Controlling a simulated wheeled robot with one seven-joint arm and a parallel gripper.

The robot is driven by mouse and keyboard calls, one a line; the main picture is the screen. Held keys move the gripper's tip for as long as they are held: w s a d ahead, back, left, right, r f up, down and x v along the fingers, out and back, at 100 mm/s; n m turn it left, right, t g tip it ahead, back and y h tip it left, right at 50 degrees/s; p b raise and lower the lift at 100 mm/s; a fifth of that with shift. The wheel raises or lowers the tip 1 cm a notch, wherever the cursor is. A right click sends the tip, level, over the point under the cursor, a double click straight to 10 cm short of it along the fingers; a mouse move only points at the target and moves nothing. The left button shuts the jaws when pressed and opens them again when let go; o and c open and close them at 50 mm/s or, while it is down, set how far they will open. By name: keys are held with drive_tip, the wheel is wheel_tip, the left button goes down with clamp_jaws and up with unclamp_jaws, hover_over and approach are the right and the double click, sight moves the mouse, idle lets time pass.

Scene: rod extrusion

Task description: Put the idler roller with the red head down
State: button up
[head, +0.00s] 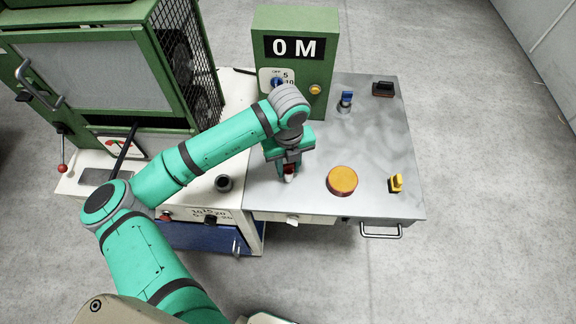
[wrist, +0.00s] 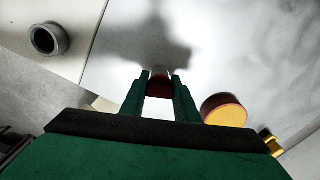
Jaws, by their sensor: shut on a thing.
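My gripper (head: 289,164) reaches down over the left part of the grey metal tabletop (head: 372,130). It is shut on the idler roller with the red head (head: 291,169), whose pale tip points down below the fingers. In the wrist view the roller (wrist: 159,88) sits between the two green fingers (wrist: 160,84), its dark red part between them and its pale end beyond. The fingers hide part of the roller. I cannot tell whether its tip touches the tabletop.
A round orange-topped piece (head: 342,180) stands close to the right of my gripper. A yellow piece (head: 396,184), a blue piece (head: 346,99) and a dark red-black block (head: 383,89) stand farther off. A green display box (head: 294,62) rises behind. The tabletop's middle is clear.

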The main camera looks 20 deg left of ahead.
drive_tip(key=shift+w+f, duration=0.1)
drive_tip(key=o, duration=1.1)
drive_tip(key=shift+o, duration=0.2)
